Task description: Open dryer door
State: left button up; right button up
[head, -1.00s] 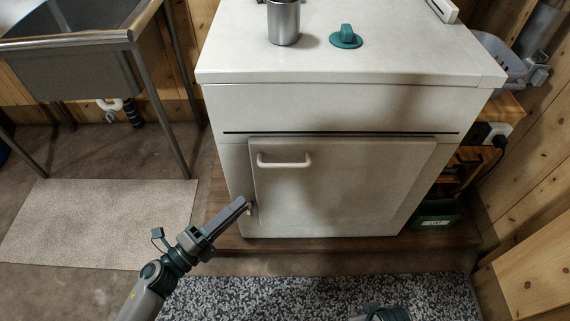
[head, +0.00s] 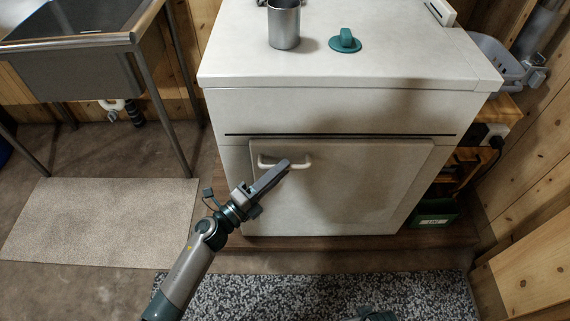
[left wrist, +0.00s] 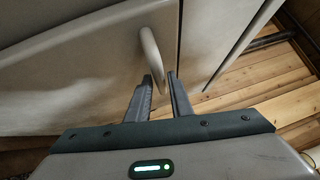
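The dryer (head: 340,108) is a white cabinet with its front door (head: 350,190) shut flush. A white bar handle (head: 301,163) is on the door's upper left. My left gripper (head: 286,165) reaches up from the lower left, its tips at the handle and hiding part of it. In the left wrist view the handle (left wrist: 152,55) curves down to the gap between the two fingertips (left wrist: 163,80). The fingers are apart, with a gap visible between them; I cannot tell whether they touch the handle.
A metal cup (head: 284,24) and a teal knob-like object (head: 345,41) are on the dryer top. A sink (head: 75,55) stands left, a beige mat (head: 100,222) below it. A speckled rug (head: 310,298) lies in front. A wooden wall closes the right side.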

pick_arm(q)
jog(key=shift+x, duration=1.1)
grip_shut()
